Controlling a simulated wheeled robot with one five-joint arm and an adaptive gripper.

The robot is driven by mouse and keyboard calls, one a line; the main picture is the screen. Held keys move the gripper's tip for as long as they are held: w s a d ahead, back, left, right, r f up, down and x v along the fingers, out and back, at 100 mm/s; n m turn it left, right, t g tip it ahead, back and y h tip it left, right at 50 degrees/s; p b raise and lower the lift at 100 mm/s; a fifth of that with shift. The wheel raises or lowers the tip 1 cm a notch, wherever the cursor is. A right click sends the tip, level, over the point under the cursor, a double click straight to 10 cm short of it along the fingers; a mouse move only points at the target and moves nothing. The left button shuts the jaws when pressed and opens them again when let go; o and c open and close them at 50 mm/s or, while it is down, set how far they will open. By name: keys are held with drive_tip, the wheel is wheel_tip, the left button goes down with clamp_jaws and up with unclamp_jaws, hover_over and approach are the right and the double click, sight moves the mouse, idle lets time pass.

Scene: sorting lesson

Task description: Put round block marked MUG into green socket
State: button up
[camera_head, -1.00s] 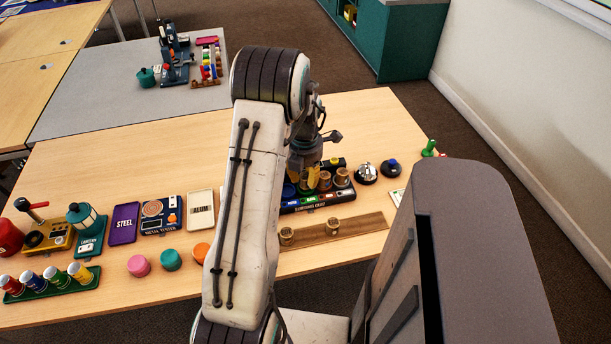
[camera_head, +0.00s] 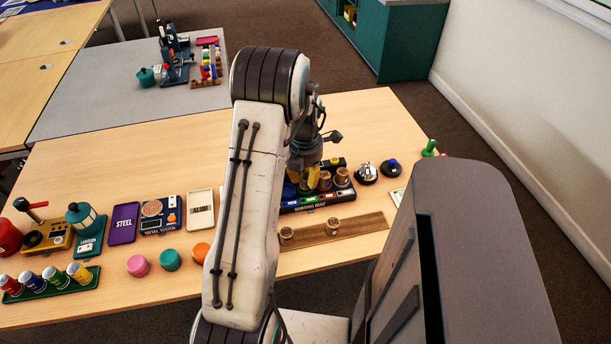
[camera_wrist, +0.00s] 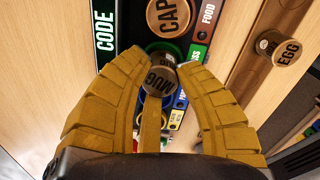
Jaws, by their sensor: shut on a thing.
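The green socket (camera_wrist: 176,47) shows as a thin rim at the block's far end, beside a green label. The block covers most of this socket, and I cannot tell whether it is inside or just above it. In the head view, my gripper (camera_head: 307,184) is over the left-middle part of the dark sorting tray (camera_head: 330,199), and the block is hidden.
Blue and yellow sockets lie on the other side. A block marked EGG (camera_wrist: 278,48) stands on the wooden strip (camera_head: 345,232). A bell (camera_head: 365,173) is right of the tray.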

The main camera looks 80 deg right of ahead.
drive_tip(key=shift+f+b, duration=0.4)
drive_tip(key=shift+f, duration=0.2)
drive_tip(key=o, duration=0.5)
drive_tip(key=shift+o, duration=0.2)
drive_tip(key=shift+r, duration=0.25)
drive_tip(key=shift+a+r+p, duration=0.2)
drive_tip(key=shift+r+p, duration=1.65)
drive_tip(key=shift+r, duration=0.85)
drive_tip(key=shift+a+r+p, duration=0.2)
drive_tip(key=shift+r+p, duration=1.65)
drive_tip(key=shift+r, duration=0.8)
wheel_tip(320, 180, up, 6)
drive_tip(key=p, duration=0.4)
hover_over(305, 178)
